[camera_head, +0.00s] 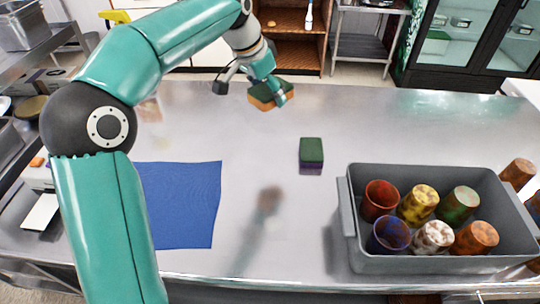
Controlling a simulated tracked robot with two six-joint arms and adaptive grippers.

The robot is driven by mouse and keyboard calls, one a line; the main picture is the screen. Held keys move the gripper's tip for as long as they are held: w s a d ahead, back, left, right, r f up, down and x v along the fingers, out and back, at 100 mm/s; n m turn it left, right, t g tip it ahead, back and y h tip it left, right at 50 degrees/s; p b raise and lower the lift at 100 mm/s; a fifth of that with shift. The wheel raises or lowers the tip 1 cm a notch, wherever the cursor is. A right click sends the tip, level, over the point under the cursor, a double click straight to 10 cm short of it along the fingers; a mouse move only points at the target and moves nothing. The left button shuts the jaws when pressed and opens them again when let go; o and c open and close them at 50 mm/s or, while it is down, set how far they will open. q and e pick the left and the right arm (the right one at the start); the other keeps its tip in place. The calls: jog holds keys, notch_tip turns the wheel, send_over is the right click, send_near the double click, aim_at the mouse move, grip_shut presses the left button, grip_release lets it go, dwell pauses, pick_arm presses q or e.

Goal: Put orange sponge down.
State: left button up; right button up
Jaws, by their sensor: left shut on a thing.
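An orange sponge (262,103) with a dark green top is held by my left gripper (279,93). The gripper is shut on it, above the far part of the steel table (240,140). A shadow or reflection lies on the table nearer the front, and the sponge looks clear of the surface. A second sponge (312,151), green on top with a purple lower side, rests on the table right of the middle. My right gripper is not in view.
A grey bin (350,234) with several coloured cups stands at the right, with more cups beyond its right side. A blue cloth (185,200) lies flat at the left, partly behind my left arm. The table between cloth and bin is mostly clear.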

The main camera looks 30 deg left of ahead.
pick_arm(q)
jog(key=b, duration=0.1)
send_over(271, 155)
jog(key=f, duration=0.9)
jog(key=s+f, duration=0.1)
jog(key=f, duration=0.4)
jog(key=shift+a+f, duration=0.15)
jog(key=shift+f, duration=0.05)
jog(key=shift+w+f, duration=0.1)
jog(key=shift+f, duration=2.55)
jog(key=shift+f+b, duration=0.2)
jog(key=shift+b, duration=0.2)
jog(key=o, duration=0.9)
jog(key=shift+r, duration=0.1)
jog(key=shift+c, duration=0.2)
jog(key=shift+o, duration=1.2)
